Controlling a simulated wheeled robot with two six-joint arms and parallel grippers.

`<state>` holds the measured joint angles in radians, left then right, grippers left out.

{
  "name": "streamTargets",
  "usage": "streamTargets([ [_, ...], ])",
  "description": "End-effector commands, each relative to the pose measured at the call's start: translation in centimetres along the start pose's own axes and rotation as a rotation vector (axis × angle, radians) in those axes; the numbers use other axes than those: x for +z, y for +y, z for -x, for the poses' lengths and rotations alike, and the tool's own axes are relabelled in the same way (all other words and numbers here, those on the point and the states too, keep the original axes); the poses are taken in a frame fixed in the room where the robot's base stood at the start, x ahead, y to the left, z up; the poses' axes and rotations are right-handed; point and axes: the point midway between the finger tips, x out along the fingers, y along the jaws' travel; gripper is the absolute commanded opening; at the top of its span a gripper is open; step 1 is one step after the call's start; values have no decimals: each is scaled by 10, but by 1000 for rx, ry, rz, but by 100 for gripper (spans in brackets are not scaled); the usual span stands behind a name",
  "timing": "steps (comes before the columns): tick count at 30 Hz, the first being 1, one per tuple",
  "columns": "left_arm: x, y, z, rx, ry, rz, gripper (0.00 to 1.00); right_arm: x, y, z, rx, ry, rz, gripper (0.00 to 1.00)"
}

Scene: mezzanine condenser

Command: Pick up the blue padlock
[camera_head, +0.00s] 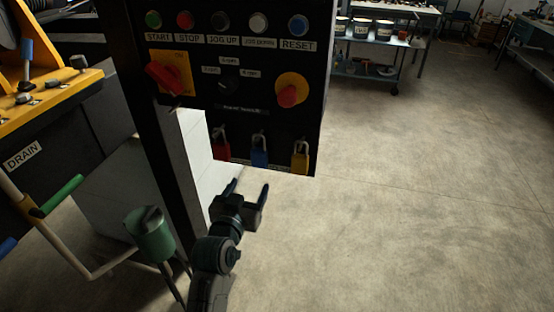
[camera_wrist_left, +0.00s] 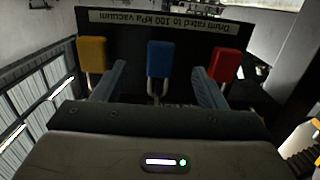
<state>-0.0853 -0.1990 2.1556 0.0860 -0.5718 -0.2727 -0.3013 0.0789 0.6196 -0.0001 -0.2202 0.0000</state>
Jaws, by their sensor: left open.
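The blue padlock (camera_head: 260,152) hangs by its shackle at the bottom of the black control panel, between the red padlock (camera_head: 222,149) and the yellow padlock (camera_head: 300,156). My left gripper (camera_head: 248,186) is open and empty, just below the blue padlock. In the left wrist view the blue padlock (camera_wrist_left: 160,59) appears in the gap between the two spread fingers, with space on both sides. There the yellow padlock (camera_wrist_left: 92,54) is on the left and the red padlock (camera_wrist_left: 225,65) on the right. My right gripper is not in view.
The control panel (camera_head: 245,120) has buttons, a red rotary switch (camera_head: 165,75) and a red knob (camera_head: 288,95). A dark post (camera_head: 160,150) stands left of my arm. A green can (camera_head: 150,232) and pipes are at lower left. The floor at right is clear.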

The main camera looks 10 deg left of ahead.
Motion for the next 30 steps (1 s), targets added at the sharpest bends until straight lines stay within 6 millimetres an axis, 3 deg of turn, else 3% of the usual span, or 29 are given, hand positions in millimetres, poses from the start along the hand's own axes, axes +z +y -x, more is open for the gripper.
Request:
streamTargets([
  [2,-23,-2,7,-6,43,0,65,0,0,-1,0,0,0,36],
  [6,-38,-3,1,-8,64,-2,65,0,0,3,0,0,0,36],
  [12,-40,-4,-31,-8,63,-3,65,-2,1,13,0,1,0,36],
  [20,-41,-5,-52,-8,62,-2,65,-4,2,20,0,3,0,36],
  [30,-40,-9,-94,-9,61,-2,65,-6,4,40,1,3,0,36],
])
